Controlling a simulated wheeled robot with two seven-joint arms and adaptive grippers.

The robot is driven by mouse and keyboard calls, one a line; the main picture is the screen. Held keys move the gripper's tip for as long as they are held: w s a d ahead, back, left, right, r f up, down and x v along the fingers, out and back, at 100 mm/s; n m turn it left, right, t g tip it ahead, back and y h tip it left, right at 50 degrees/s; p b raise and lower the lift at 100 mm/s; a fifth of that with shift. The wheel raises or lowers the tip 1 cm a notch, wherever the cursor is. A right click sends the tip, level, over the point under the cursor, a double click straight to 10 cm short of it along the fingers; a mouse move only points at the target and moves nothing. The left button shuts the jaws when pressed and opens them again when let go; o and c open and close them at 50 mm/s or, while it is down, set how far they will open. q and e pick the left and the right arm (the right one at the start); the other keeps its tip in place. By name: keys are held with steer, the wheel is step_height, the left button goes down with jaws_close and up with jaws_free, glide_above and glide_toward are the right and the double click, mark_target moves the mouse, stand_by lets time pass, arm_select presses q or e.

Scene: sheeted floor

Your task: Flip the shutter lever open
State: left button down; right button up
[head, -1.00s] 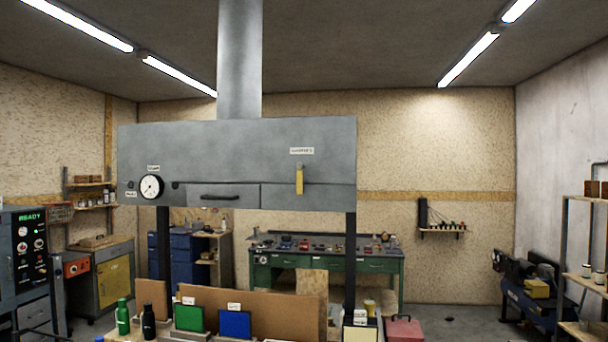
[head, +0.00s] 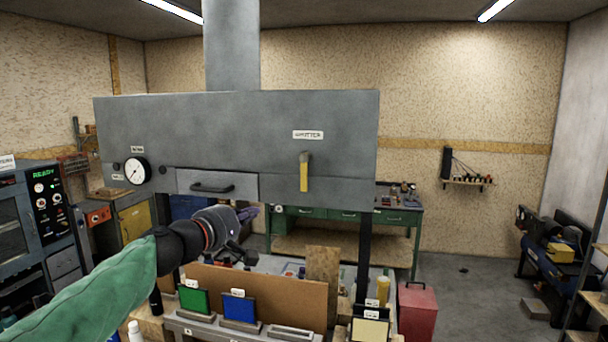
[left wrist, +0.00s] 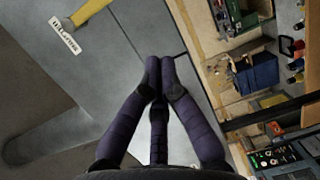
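The shutter lever (head: 304,174) is a yellow handle on the grey hood's front panel, hanging straight down below a white label (head: 308,135). In the left wrist view the lever (left wrist: 90,12) shows at the top left beside the label (left wrist: 64,36). My left gripper (head: 250,213) is in front of the hood, left of the lever and lower than it, apart from it. In the left wrist view its purple fingers (left wrist: 160,72) meet at the tips with nothing visible between them. My right gripper is not in view.
The grey hood (head: 240,125) carries a round gauge (head: 137,171) and a drawer with a dark handle (head: 212,188). Below it is a bench with green (head: 194,299) and blue (head: 240,307) panels and a brown board. A red bin (head: 417,312) stands right of the bench.

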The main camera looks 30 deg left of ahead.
mark_target(306, 171)
arm_select(q)
steer(key=shift+t, duration=0.4)
steer(key=r, duration=0.2)
steer(key=s+r, duration=0.1)
steer(key=r, duration=0.1)
steer(key=shift+r, duration=0.3)
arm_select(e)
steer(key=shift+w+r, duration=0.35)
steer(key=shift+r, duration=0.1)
arm_select(q)
steer(key=shift+w, duration=0.15)
steer(key=w+d+p, duration=0.1)
steer(key=w, duration=0.2)
steer(key=w+d+p, duration=0.1)
steer(key=w, duration=0.3)
steer(key=w+d+p, duration=0.1)
steer(key=w+d, duration=0.1)
steer(key=w, duration=0.1)
steer(key=shift+w+d, duration=0.1)
steer(key=shift+w, duration=0.3)
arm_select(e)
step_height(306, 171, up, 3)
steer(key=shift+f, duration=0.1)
